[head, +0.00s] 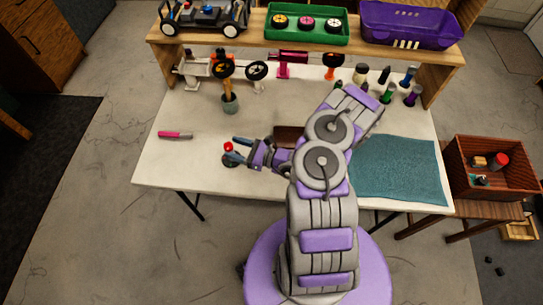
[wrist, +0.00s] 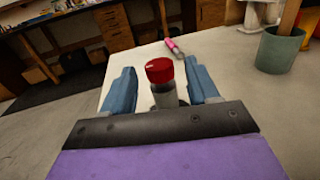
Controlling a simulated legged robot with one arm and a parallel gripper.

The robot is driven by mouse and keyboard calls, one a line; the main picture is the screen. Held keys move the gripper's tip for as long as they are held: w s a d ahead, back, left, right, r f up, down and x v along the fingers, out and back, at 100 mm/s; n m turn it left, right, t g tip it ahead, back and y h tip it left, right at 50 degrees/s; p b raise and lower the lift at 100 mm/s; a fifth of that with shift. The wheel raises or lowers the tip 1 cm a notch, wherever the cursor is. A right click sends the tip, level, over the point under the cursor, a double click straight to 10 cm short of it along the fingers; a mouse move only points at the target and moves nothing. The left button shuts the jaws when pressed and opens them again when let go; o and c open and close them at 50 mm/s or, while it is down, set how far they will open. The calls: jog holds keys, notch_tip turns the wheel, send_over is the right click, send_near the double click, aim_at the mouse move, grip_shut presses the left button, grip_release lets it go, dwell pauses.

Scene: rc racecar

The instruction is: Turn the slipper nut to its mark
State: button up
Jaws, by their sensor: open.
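A small bottle with a red cap (wrist: 160,70) and a clear grey body stands upright on the table between my open jaws in the wrist view. Its red cap (head: 228,147) also shows at the fingertips in the head view. My gripper (wrist: 162,92) is open, with one blue finger on each side of the bottle and a gap visible on both sides. In the head view my gripper (head: 232,150) is low over the left part of the table. A car chassis with black wheels (head: 223,69) stands at the table's back. I cannot make out the slipper nut or its mark.
A pink-handled tool (head: 175,135) lies left of my gripper. A pot with tools (head: 230,103) stands behind it. Several bottles (head: 390,92) stand at the back right. A teal mat (head: 398,168) covers the right. A shelf (head: 275,43) with trays spans the back. The front left table is clear.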

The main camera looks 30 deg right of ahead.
jog(key=p+v, duration=0.3)
jog(key=v, duration=1.1)
jog(key=shift+d, duration=0.15)
jog(key=w+a+r+n+g+y, duration=0.3)
jog(key=a+r+n+g+y, duration=0.35)
jog(key=r, duration=0.65)
jog(key=s+a+r+n+g+h, duration=0.4)
jog(key=s+a+r+n+g, duration=0.2)
jog(key=a+r+n+g, duration=0.5)
jog(key=s+a+r+n+g+h, duration=0.1)
jog(key=s+r+n+h, duration=0.5)
jog(key=s, duration=0.4)
jog(key=s+d+r+n+t+h, duration=0.3)
jog(key=s+d+h, duration=0.3)
jog(key=s+h, duration=0.2)
jog(key=shift+s+d+r+n, duration=0.15)
jog(key=shift+d+r+n, duration=0.2)
jog(key=shift+n, duration=0.3)
